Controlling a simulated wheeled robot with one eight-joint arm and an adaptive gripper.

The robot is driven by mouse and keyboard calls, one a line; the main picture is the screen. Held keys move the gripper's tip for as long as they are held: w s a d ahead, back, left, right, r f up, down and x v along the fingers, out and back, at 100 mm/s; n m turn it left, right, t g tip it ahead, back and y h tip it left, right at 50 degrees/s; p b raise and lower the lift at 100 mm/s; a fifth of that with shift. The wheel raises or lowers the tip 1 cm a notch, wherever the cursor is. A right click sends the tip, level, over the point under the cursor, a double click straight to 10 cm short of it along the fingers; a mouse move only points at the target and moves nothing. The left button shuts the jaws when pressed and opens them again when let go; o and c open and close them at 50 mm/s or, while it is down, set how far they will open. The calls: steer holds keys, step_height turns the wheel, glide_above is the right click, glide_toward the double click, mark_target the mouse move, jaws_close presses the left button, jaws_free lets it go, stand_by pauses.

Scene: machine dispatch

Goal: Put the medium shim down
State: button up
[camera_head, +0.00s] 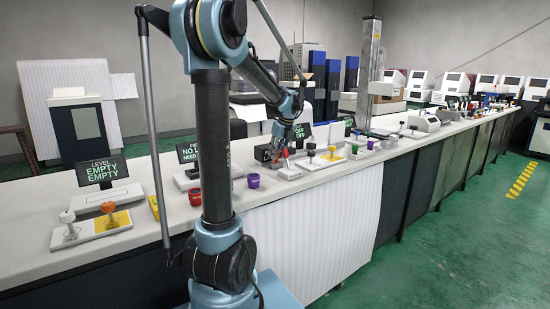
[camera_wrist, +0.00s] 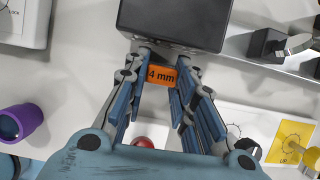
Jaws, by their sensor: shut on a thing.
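The medium shim (camera_wrist: 162,77) is a small orange piece marked "4 mm" in the wrist view. It sits between the two fingers of my gripper (camera_wrist: 166,70), which is shut on it. A dark grey box (camera_wrist: 174,24) lies just beyond the fingertips, and I cannot tell whether the shim touches it. In the head view my gripper (camera_head: 283,150) is low over the white bench (camera_head: 325,188). The shim is too small there to make out clearly, and I cannot tell whether it rests on anything.
A purple cup (camera_wrist: 18,122) lies left of my fingers, and a red round thing (camera_wrist: 143,142) shows between them. A yellow panel with a knob (camera_wrist: 290,142) is at the right. A metal strip with dark blocks (camera_wrist: 266,42) runs at the upper right. Display screens (camera_head: 188,152) stand along the bench.

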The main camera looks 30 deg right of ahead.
steer(key=shift+f, duration=0.75)
steer(key=o, duration=1.1)
steer(key=shift+f, duration=0.1)
steer(key=shift+c, duration=0.2)
steer(key=v, duration=1.2)
